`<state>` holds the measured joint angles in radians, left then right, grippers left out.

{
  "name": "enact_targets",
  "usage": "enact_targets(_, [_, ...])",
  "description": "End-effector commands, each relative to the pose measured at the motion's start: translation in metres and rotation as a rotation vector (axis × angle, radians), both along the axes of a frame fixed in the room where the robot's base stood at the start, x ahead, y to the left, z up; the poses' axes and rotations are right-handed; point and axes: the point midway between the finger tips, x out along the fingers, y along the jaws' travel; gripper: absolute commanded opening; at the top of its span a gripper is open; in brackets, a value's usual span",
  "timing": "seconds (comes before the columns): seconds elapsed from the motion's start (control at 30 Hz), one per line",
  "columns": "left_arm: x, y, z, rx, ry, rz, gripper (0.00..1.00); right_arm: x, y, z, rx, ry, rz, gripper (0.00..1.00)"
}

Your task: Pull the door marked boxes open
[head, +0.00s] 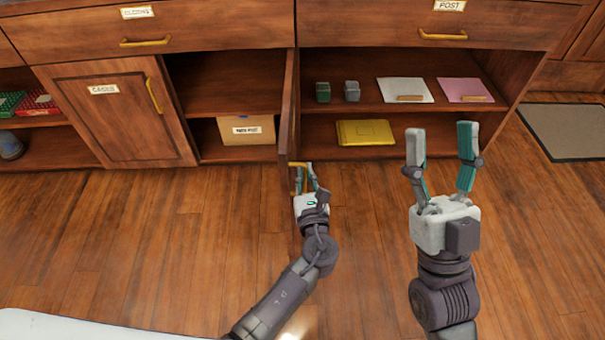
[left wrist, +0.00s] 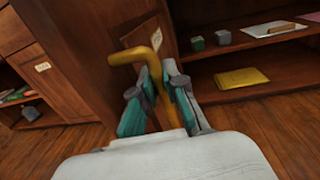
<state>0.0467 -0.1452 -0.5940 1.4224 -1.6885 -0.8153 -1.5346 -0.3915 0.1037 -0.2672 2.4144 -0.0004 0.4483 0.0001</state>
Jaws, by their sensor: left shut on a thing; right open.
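A wooden cabinet door (head: 289,110) stands swung out from the bookcase, seen nearly edge-on in the head view. In the left wrist view this door (left wrist: 112,35) carries a pale label (left wrist: 155,38) too small to read. My left gripper (head: 307,168) is shut on its brass handle (head: 297,180), low in front of the bookcase. The handle (left wrist: 138,56) shows between the fingers of my left gripper (left wrist: 161,75) in the left wrist view. My right gripper (head: 441,130) is open and empty, in front of the right shelves.
The compartment left of the door holds a labelled cardboard box (head: 246,131). Another shut door (head: 118,120) with a label and handle is further left. Right shelves hold a yellow folder (head: 365,133), paper trays and two small blocks. The wooden floor (head: 150,240) in front is clear.

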Motion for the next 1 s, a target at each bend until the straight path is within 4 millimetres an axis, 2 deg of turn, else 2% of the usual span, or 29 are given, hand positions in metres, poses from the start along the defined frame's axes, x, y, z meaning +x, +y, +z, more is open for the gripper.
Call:
enact_targets(0.37, [0.004,0.003,0.003,0.000,-0.007,0.007,0.00,0.000,0.000,-0.001,-0.001,0.004,0.000,0.58])
enact_targets(0.4, [0.003,0.003,0.003,0.000,-0.007,0.007,0.17,0.000,0.000,-0.001,0.000,0.004,-0.001,0.58])
enact_targets(0.43, [0.003,0.003,0.003,0.000,-0.007,0.006,0.22,0.000,0.000,-0.001,0.000,0.005,0.000,0.58])
enact_targets(0.73, [0.001,0.001,0.002,0.000,-0.003,0.003,0.22,0.000,0.000,0.000,0.000,0.003,-0.001,0.58])
enact_targets(0.87, [-0.009,-0.001,0.001,-0.001,-0.002,0.002,0.22,0.000,0.000,0.000,0.000,0.003,-0.001,0.58])
enact_targets(1.0, [-0.034,-0.006,0.000,-0.001,0.000,0.003,0.22,0.000,0.000,0.000,0.000,0.002,-0.001,0.58])
